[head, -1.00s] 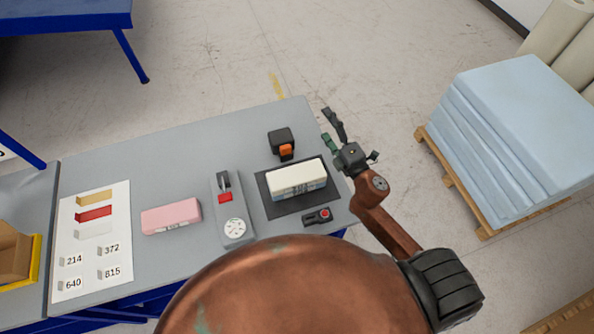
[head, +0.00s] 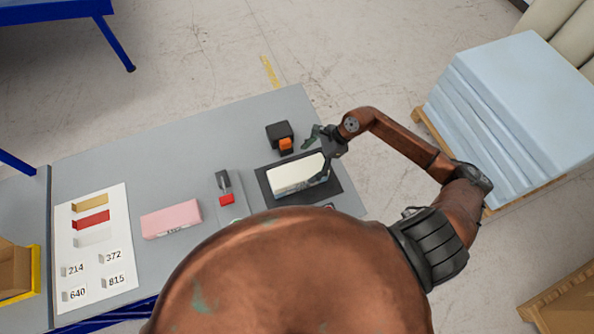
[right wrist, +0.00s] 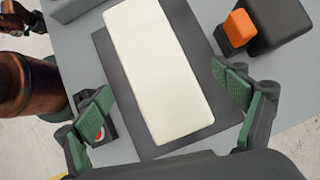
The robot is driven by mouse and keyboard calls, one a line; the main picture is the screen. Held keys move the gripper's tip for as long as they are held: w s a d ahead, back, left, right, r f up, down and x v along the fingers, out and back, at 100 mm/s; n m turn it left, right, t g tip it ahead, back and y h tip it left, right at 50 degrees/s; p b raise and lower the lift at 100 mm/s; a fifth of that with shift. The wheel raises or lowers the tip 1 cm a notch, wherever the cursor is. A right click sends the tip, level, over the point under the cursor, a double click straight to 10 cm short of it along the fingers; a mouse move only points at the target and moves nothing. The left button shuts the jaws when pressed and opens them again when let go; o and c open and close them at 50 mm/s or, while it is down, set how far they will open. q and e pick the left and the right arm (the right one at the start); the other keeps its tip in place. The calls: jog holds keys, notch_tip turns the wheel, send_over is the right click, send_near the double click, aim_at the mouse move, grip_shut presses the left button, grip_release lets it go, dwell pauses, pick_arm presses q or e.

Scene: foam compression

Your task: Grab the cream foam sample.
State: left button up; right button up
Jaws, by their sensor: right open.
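The cream foam sample (head: 297,174) is a long block lying on a dark mat (head: 328,188) near the right end of the grey table. In the right wrist view the cream foam sample (right wrist: 157,70) runs lengthwise between the fingers. My right gripper (head: 318,153) is over the right end of the block. In the right wrist view my right gripper (right wrist: 170,95) is open, with a green-padded finger on each side of the block and a gap on both sides. My left gripper does not show.
A black box with an orange part (head: 281,137) stands close behind the mat. A gauge device with a red part (head: 226,190), a pink block (head: 171,219) and a printed sheet (head: 92,250) lie to the left. Blue foam sheets (head: 515,110) are stacked on a pallet at right.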

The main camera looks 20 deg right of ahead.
aim_at(302, 170)
jog(key=shift+a+f, duration=0.2)
jog(key=shift+f, duration=0.1)
jog(key=p+x, duration=0.1)
jog(key=x, duration=0.1)
jog(key=p+x, duration=0.1)
jog(key=x, duration=0.1)
jog(key=shift+s+a+p, duration=0.15)
jog(key=shift+s+p, duration=0.15)
jog(key=shift+p, duration=0.05)
jog(key=shift+w+a+f, duration=0.1)
jog(key=shift+a+f, duration=0.05)
jog(key=shift+f, duration=0.2)
jog(key=shift+c, duration=0.2)
jog(key=c, duration=0.9)
